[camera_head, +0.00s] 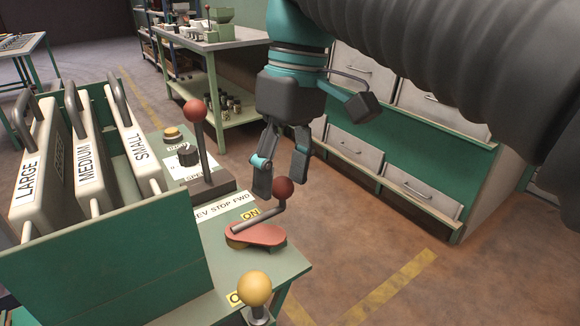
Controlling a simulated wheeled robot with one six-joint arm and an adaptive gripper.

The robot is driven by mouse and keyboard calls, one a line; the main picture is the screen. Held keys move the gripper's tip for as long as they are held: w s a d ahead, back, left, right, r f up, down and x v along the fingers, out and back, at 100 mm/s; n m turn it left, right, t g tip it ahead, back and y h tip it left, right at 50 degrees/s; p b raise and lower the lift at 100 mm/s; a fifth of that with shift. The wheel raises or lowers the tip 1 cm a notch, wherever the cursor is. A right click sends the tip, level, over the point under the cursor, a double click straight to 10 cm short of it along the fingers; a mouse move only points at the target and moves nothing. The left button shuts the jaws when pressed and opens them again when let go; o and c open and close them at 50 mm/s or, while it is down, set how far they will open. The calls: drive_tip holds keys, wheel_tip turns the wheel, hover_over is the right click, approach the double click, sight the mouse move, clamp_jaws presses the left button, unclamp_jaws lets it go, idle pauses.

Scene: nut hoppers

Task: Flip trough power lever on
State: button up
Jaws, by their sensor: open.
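A lever with a dark red ball (283,188) and a grey bent rod sits on a flat red base (255,235) at the right edge of the green bench. A yellow ON label (250,214) lies beside its rod. No label reading "trough" or "power" is legible. My gripper (280,181) points down over this lever, its fingers open. The ball appears between the fingertips; I cannot tell whether they touch it. The rod slants from the base up to the right.
A taller red-ball lever (196,111) stands left of my gripper, behind the REV STOP FWD label (222,207). A yellow ball knob (254,288) stands at the front. LARGE, MEDIUM and SMALL handled plates (88,150) fill the left.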

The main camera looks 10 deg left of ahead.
wheel_tip(320, 180, up, 7)
drive_tip(key=w, duration=0.1)
drive_tip(key=shift+d+f, duration=0.15)
drive_tip(key=shift+d, duration=0.15)
drive_tip(key=shift+w, duration=0.1)
drive_tip(key=w+d+f+m+t+y, duration=0.15)
drive_tip(key=w+f+m+t, duration=0.35)
drive_tip(key=f, duration=0.7)
drive_tip(key=s+d+f+m+t, duration=0.1)
drive_tip(key=d+f, duration=0.3)
drive_tip(key=d, duration=0.4)
drive_tip(key=s+d+f+m+h, duration=0.1)
drive_tip(key=s+d+f+m, duration=0.3)
drive_tip(key=d, duration=0.4)
drive_tip(key=s+d+f+m+t+h, duration=0.1)
drive_tip(key=s+d+f+m, duration=0.1)
drive_tip(key=d+f, duration=0.4)
drive_tip(key=shift+s+d+t, duration=0.3)
drive_tip(key=shift+s+d, duration=0.15)
drive_tip(key=shift+d, duration=0.7)
